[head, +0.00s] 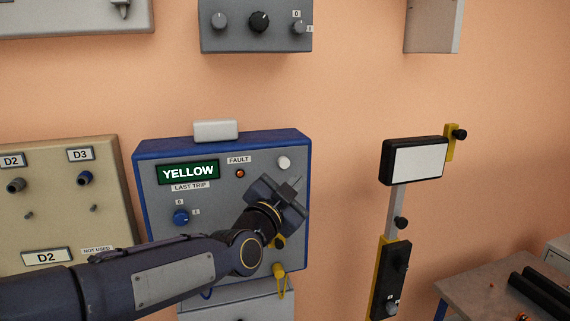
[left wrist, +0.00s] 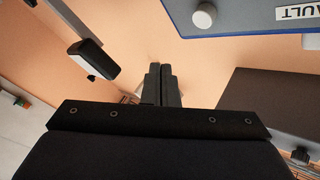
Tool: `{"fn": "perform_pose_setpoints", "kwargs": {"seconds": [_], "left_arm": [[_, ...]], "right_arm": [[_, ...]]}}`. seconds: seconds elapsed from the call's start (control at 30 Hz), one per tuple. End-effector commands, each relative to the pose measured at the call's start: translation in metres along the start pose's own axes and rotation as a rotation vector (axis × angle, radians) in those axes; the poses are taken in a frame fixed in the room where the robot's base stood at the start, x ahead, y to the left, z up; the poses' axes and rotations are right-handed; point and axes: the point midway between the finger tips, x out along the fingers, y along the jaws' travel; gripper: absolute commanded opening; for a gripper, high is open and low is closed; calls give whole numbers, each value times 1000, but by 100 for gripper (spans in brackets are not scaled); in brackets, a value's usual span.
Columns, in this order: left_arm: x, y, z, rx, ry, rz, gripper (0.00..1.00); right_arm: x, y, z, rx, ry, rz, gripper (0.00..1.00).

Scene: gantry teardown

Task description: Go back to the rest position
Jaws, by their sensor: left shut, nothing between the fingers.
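My left gripper (head: 294,187) is in front of the right part of the blue-edged panel (head: 220,143), below its white round button (head: 284,162). Its fingers are together with nothing between them. In the left wrist view the closed fingers (left wrist: 162,84) point towards the bare orange wall, and the panel's edge (left wrist: 240,22) shows at the top right. My left arm comes in from the lower left and hides the panel's lower left part. My right gripper is in neither view.
The panel shows a "YELLOW" display (head: 188,172), a lit fault lamp (head: 240,174) and a blue knob (head: 181,216). A yellow part (head: 279,271) hangs below my wrist. A beige D2/D3 panel (head: 60,190) is at left. A screen on a post (head: 415,161) and a table (head: 480,285) are at right.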

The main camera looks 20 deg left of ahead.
Motion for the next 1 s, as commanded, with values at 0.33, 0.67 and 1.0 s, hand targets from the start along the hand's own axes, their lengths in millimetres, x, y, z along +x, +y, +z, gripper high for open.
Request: {"fn": "perform_pose_setpoints", "kwargs": {"seconds": [0.33, 0.67, 1.0], "left_arm": [[-2, -1, 2, -10, -8, 6, 0], [-150, 23, 69, -526, -474, 286, 0], [-329, 97, 109, -990, -1083, 352, 0]], "right_arm": [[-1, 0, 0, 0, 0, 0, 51], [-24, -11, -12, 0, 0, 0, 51], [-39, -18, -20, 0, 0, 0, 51]]}}
